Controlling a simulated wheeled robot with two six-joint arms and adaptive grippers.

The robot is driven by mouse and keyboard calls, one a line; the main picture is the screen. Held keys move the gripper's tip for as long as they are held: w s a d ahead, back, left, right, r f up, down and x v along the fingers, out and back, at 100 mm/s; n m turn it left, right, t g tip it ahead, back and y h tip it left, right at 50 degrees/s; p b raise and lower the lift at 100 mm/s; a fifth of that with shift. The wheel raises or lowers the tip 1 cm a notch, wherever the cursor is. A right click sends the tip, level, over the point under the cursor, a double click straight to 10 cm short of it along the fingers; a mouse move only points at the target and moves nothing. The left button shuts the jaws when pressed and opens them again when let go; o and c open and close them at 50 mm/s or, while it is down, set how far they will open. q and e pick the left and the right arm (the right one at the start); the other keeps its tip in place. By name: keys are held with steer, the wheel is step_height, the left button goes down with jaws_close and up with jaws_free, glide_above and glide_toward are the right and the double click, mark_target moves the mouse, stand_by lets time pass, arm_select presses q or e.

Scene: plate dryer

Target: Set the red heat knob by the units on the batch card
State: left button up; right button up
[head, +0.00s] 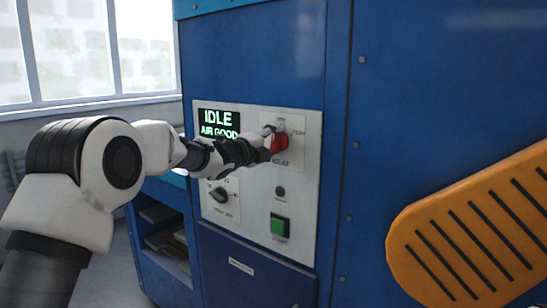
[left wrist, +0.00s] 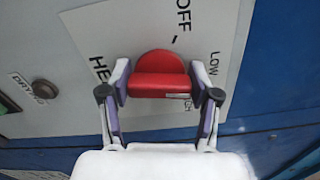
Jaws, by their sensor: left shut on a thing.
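The red heat knob (head: 280,142) is on a pale control panel of the blue machine. It also shows in the left wrist view (left wrist: 159,72), with the printed words OFF and LOW near it; a third label by its grip is mostly hidden. My left gripper (head: 268,141) is at the knob, its two fingers (left wrist: 159,84) on either side of the red grip, shut on it. I cannot tell exactly which mark the knob points to. No batch card can be made out. My right gripper is not in view.
The display (head: 218,123) reads IDLE and AIR GOOD. Below are a black selector knob (head: 220,194), a small round lamp or button (head: 280,191) and a green button (head: 280,226). An orange slotted part (head: 470,235) is at the right. An open shelf (head: 163,232) is at lower left.

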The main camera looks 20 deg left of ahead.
arm_select(q)
steer(key=m+b, duration=0.2)
steer(key=m, duration=0.1)
steer(key=m+b, duration=0.1)
steer(key=b, duration=0.1)
steer(key=shift+d+f+m, duration=0.1)
steer(key=shift+f+m, duration=0.15)
steer(key=shift+m, duration=0.05)
steer(key=m+b, duration=0.3)
steer(key=m, duration=0.1)
steer(key=shift+d+r+m, duration=0.1)
steer(key=shift+m, duration=0.3)
steer(key=o, duration=1.2)
steer(key=shift+c, duration=0.2)
steer(key=shift+r, duration=0.1)
steer(key=shift+s+a+r, duration=0.1)
steer(key=shift+s+a, duration=0.15)
steer(key=shift+s, duration=0.2)
steer(key=v, duration=1.1)
